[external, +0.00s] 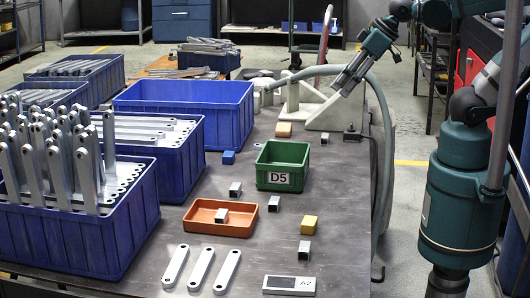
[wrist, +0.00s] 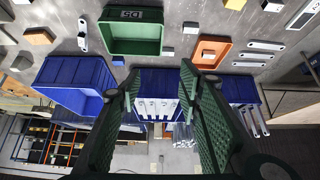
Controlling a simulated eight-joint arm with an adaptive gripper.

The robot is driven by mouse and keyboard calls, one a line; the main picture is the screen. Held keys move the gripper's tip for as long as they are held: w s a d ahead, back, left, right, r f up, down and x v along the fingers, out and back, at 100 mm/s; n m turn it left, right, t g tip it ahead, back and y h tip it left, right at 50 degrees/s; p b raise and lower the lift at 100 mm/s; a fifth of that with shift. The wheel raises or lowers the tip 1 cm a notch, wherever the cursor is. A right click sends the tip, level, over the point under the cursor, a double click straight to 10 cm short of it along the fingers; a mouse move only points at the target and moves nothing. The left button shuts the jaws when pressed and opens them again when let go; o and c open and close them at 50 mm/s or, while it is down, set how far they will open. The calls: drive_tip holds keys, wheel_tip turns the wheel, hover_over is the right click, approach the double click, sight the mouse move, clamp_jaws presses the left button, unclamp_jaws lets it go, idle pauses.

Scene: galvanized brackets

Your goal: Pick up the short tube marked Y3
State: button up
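Several short square metal tubes with dark open ends lie on the grey table. One tube (external: 235,190) is left of the green bin, one (external: 274,204) is in front of it, and one (external: 305,249) is nearer the front. Another tube (external: 222,216) sits in the orange tray, and one more (external: 325,138) is at the back right. I cannot read Y3 on any of them. My gripper (external: 344,86) is raised above the table's back right, away from the tubes. In the wrist view, my gripper (wrist: 160,82) has its green fingers wide apart with nothing between them.
The green bin (external: 282,152) marked D5 and the orange tray (external: 192,220) stand mid-table. Blue (external: 228,157), tan (external: 284,130) and yellow (external: 309,225) blocks lie about. Blue crates (external: 70,240) line the left. Flat bars (external: 202,268) and a plate marked A2 (external: 289,285) lie in front.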

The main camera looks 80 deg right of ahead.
drive_tip(key=w, duration=0.2)
drive_tip(key=n+g+h, duration=0.4)
drive_tip(key=n+g, duration=0.3)
drive_tip(key=n, duration=1.1)
hover_over(235, 190)
drive_tip(key=a, duration=0.1)
wheel_tip(235, 190, down, 27)
drive_tip(key=shift+w+a+f+h+p, duration=0.2)
drive_tip(key=shift+h+p, duration=0.1)
drive_tip(key=shift+p, duration=0.15)
drive_tip(key=shift+x, duration=1.2)
